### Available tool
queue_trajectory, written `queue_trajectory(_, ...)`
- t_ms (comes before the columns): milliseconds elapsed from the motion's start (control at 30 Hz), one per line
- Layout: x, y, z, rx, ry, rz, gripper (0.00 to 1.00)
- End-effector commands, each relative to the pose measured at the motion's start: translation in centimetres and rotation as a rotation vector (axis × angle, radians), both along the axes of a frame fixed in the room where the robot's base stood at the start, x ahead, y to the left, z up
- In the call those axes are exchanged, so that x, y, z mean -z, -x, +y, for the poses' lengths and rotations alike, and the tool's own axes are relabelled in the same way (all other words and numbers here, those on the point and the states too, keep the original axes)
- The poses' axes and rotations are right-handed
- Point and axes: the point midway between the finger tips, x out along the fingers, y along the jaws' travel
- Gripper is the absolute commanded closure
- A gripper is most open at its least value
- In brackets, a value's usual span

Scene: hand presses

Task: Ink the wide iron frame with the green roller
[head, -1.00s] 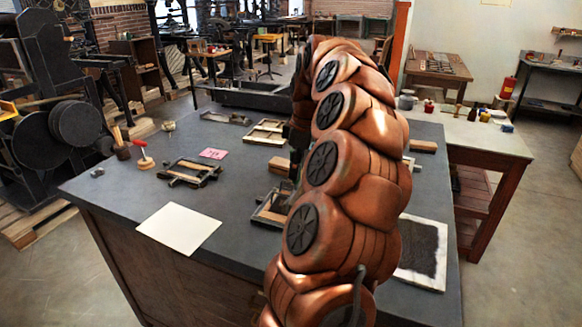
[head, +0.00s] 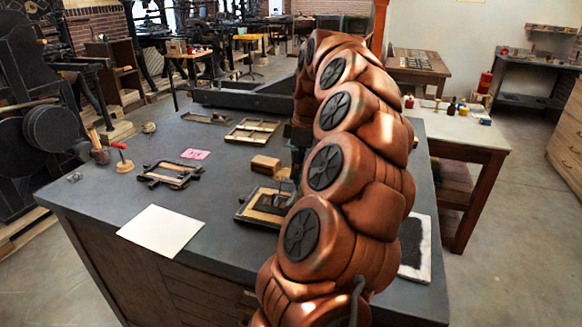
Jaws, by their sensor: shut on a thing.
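My gripper (head: 296,172) is mostly hidden behind my copper-coloured arm. It is low over the near-middle of the dark table, shut on a tool that looks like a roller (head: 284,188). I cannot tell whether roller and frame touch. Another dark iron frame (head: 150,178) with projecting corners lies at left. Which is the wide one is unclear. A black inked slab (head: 415,240) with a pale border lies at right, partly covered by my arm.
A white sheet (head: 160,231) lies at the front left. A wooden block (head: 265,165) and a pale wooden frame (head: 252,131) lie behind the iron frame. Bare table separates them.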

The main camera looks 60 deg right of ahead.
Motion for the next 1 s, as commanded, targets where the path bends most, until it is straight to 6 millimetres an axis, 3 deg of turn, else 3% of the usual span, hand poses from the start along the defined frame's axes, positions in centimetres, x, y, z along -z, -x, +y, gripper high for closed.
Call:
queue_trajectory(333, -0.1, 1.2, -0.3, -0.001, 0.001, -0.001, 1.0)
queue_trajectory(1000, 0.0, -2.5, 0.7, -0.001, 0.001, -0.003, 1.0)
